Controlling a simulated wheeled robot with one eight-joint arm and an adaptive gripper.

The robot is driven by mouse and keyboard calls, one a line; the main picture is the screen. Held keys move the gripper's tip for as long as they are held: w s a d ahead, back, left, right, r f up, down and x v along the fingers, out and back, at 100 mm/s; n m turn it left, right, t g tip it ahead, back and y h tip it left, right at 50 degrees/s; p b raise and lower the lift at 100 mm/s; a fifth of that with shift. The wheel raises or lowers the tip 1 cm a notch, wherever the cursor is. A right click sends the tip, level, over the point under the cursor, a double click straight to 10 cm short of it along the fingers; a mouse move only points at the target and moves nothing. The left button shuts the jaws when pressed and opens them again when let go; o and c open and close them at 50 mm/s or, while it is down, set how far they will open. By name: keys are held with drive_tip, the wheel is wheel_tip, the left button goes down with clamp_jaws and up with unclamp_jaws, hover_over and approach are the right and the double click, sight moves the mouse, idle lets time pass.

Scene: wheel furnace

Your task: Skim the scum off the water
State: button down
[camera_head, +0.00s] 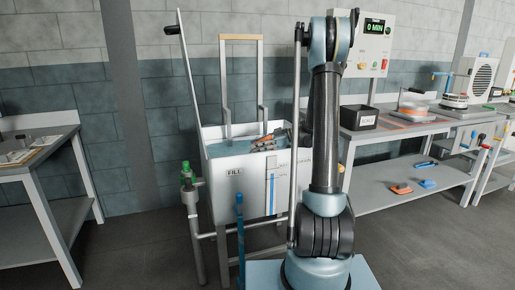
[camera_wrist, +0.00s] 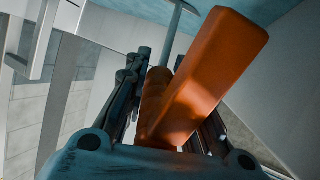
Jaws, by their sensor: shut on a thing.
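A white tank (camera_head: 235,193) marked FILL stands left of my arm with bluish water (camera_head: 221,149) near its rim. My gripper (camera_head: 270,137) is low over the tank, partly hidden behind my arm. In the wrist view my gripper (camera_wrist: 165,110) is shut on an orange handle (camera_wrist: 215,75), which lies slanted between the dark fingers. A thin grey rod (camera_wrist: 176,20) runs on beyond the fingers towards a blue-green surface at the top. The tool's working end is not clear in either view. I cannot make out the scum on the water.
A tall grey frame (camera_head: 242,38) rises behind the tank, with a lever (camera_head: 183,70) at its left. A control box (camera_head: 370,42) reads 0 MIN. Benches stand left (camera_head: 45,195) and right (camera_head: 425,128). A dark bin (camera_head: 358,118) sits on the right bench.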

idle(0.3)
wheel_tip(320, 180, up, 16)
drive_tip(key=shift+r, duration=0.25)
idle(1.0)
drive_tip(key=shift+s, duration=0.1)
idle(1.7)
